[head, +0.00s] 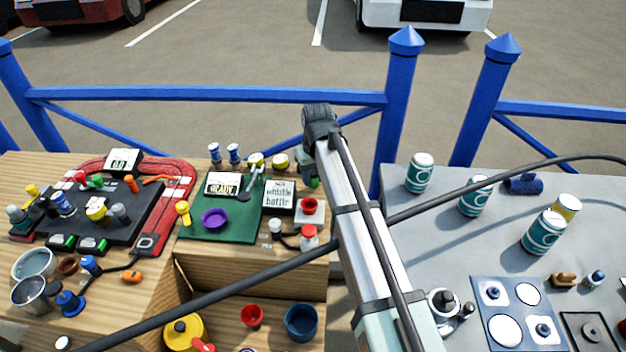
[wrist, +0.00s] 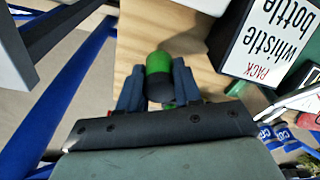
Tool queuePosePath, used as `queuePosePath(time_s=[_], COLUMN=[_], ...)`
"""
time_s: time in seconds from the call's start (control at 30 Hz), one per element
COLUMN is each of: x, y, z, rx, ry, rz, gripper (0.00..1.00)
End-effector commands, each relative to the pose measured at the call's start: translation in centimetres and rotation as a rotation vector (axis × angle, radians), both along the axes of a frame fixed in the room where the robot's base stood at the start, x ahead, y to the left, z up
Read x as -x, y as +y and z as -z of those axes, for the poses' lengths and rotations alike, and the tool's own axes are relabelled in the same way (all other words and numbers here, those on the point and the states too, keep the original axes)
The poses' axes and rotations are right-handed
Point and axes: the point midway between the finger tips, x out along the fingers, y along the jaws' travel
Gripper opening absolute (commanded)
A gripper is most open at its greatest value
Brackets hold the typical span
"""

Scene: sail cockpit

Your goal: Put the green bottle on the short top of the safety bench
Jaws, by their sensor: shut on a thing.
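The green bottle (wrist: 158,62) is between the two fingers of my gripper (wrist: 157,72) in the wrist view, with a dark part towards the palm. My gripper is shut on it. In the head view only a bit of the green bottle (head: 313,183) shows beside my arm, and my arm hides most of the gripper. The bottle is over or on the wooden bench top (head: 250,262), near its right-hand edge in the head view. I cannot tell whether it touches the wood. The "whistle bottle" box (head: 279,196) stands close by; it also shows in the wrist view (wrist: 270,45).
A green mat (head: 225,222) with a purple bowl (head: 214,218) lies on the wood. A grey table (head: 450,235) with several teal cans stands right, across a gap. A blue railing (head: 215,95) runs behind. A dark cable crosses in front of the bench.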

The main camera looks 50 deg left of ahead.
Motion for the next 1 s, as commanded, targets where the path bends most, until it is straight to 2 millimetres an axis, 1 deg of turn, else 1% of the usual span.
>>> queuePosePath(time_s=[0.03,0.13,0.53,0.57,0.8,1.0], x=[0.0,0.0,0.0,0.0,0.0,0.0], y=[-0.1,0.0,0.0,0.0,0.0,0.0], z=[0.7,1.6,2.0,1.9,1.9,1.9], rx=[0.002,0.001,0.0,0.0,0.0,0.0], ry=[0.001,0.0,0.0,0.0,0.0,0.0], rz=[0.0,0.0,0.0,0.0,0.0,0.0], gripper=[0.03,0.03,0.03,0.35,0.58,0.59])
